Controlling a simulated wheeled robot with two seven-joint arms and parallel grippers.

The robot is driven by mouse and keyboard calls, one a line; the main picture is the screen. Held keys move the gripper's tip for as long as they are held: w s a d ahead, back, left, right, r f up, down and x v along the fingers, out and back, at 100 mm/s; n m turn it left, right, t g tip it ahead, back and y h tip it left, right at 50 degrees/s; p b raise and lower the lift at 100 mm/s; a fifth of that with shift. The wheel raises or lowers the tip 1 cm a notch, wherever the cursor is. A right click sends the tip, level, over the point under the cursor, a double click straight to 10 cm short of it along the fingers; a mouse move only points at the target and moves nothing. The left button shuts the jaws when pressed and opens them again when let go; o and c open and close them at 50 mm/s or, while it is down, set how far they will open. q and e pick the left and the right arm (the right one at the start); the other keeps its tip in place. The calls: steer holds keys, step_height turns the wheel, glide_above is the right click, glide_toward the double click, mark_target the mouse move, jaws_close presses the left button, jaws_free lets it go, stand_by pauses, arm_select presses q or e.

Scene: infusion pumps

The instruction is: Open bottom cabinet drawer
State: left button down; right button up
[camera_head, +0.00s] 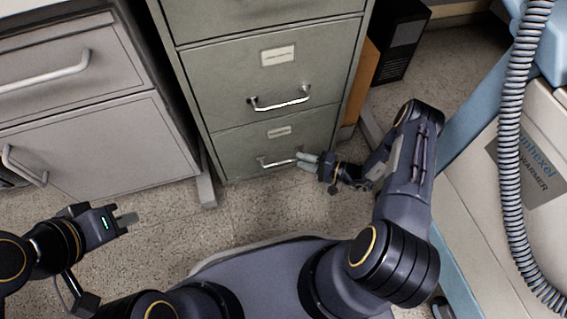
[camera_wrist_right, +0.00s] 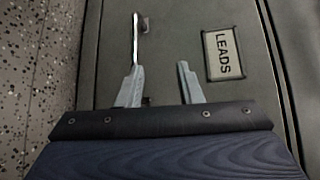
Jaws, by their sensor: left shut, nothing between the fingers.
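The grey-green filing cabinet's bottom drawer (camera_head: 235,155) is shut, flush with the cabinet front. Its metal bar handle (camera_head: 276,162) sits below a small label; the label reads "LEADS" in the right wrist view (camera_wrist_right: 224,54). My right gripper (camera_head: 307,164) is at the right end of this handle. In the right wrist view its fingers (camera_wrist_right: 158,78) are spread apart, with the handle (camera_wrist_right: 135,40) beside the left fingertip. I cannot tell whether they touch. My left gripper (camera_head: 127,219) is shut and empty, above the floor at left, away from the cabinet.
Another filing drawer (camera_head: 270,80) with a bar handle is above, shut. A grey cabinet (camera_head: 90,150) stands at left. A black box (camera_head: 400,45) is behind at right. A warmer unit with a coiled hose (camera_head: 510,140) stands at right. The speckled floor (camera_head: 255,215) before the drawer is clear.

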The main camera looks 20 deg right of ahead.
mark_target(284, 162)
steer(key=shift+m+t+h, duration=0.4)
steer(key=w+a+f+b, duration=0.1)
steer(key=a, duration=0.1)
steer(key=w+a+f+b, duration=0.1)
steer(key=w+a+f, duration=0.1)
steer(key=w+a+f+b, duration=0.1)
steer(key=a+f, duration=0.1)
steer(key=shift+w, duration=0.25)
jaws_close()
